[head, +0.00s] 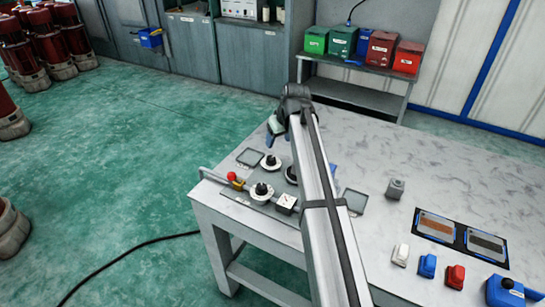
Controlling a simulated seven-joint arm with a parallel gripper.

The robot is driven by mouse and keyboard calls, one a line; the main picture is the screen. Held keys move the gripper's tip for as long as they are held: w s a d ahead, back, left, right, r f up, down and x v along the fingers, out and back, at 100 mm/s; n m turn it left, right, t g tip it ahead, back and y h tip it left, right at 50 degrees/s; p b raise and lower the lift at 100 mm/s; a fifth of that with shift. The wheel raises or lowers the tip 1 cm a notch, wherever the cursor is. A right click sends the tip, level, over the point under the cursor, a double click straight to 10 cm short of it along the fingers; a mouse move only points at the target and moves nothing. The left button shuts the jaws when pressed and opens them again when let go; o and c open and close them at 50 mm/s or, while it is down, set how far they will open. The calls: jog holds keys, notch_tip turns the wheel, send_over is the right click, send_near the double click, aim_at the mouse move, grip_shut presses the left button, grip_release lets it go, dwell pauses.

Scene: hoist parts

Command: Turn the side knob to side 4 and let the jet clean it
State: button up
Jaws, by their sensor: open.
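A grey panel (237,194) lies at the left end of the workbench. On it are black knobs on round white dials: a rear knob (270,161), a front knob (262,190) and one (291,175) partly hidden by my arm. I cannot tell which is the side knob, and no side numbers are readable. A red ball handle (231,176) with a brass fitting sits at the panel's left edge; the jet cannot be made out for certain. My gripper (272,136) is open above the panel's back, apart from the knobs; its fingers are small and dark here.
A small white-topped block (286,203) sits at the panel's front right. Shallow grey trays (250,157) (355,201) lie to either side. A grey block (395,188), dark sample plates, and white, blue and red pieces (427,266) occupy the right. The bench's back middle is clear.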

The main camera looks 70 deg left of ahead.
aim_at(271, 158)
jog(key=x, duration=1.2)
jog(key=shift+f, duration=0.15)
jog(key=shift+c, duration=0.4)
jog(key=c, duration=1)
jog(key=shift+o, duration=0.2)
jog(key=shift+m, duration=0.3)
jog(key=m+t, duration=0.1)
jog(key=m, duration=0.2)
jog(key=shift+s, duration=0.25)
jog(key=m+t, duration=0.2)
jog(key=m, duration=0.3)
jog(key=shift+s+a, duration=0.1)
jog(key=shift+s, duration=0.05)
jog(key=shift+m, duration=0.4)
